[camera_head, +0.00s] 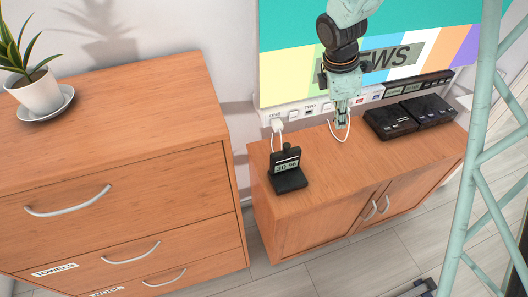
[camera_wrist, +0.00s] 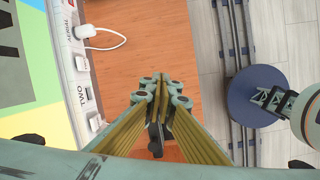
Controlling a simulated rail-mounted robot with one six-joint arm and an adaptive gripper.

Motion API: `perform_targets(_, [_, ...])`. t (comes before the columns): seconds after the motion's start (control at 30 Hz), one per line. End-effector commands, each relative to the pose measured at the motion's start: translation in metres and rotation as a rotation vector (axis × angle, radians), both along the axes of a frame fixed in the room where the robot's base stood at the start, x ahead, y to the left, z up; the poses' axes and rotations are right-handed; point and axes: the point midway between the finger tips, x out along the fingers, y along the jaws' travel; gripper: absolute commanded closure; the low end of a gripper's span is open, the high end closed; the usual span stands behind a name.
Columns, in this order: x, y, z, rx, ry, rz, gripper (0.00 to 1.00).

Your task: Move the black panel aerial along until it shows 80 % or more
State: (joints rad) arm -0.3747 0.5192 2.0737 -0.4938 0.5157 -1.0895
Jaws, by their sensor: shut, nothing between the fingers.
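The black panel aerial (camera_head: 288,172) stands near the left end of the low wooden cabinet (camera_head: 315,185) in the head view. Its small display seems to read about 30 %, though the digits are small. A dark part of it (camera_wrist: 156,140) seems to show behind my fingers in the wrist view. My gripper (camera_head: 341,122) points down over the back of the cabinet, to the right of the aerial and apart from it. In the wrist view its fingertips (camera_wrist: 160,82) are together with nothing between them.
A socket strip (camera_head: 310,109) with white plugs runs along the wall behind; a white cable (camera_head: 334,134) loops near my gripper. Two black boxes (camera_head: 412,117) stand right on the cabinet. A taller drawer chest (camera_head: 120,150) with a potted plant (camera_head: 38,88) stands left. The cabinet's front middle is clear.

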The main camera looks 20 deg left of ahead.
Motion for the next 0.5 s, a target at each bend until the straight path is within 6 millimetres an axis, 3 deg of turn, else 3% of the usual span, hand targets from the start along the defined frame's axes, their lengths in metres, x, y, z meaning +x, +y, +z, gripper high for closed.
perform_targets(0.5, [0.019, 0.046, -0.067, -0.051, 0.071, 0.27, 1.0])
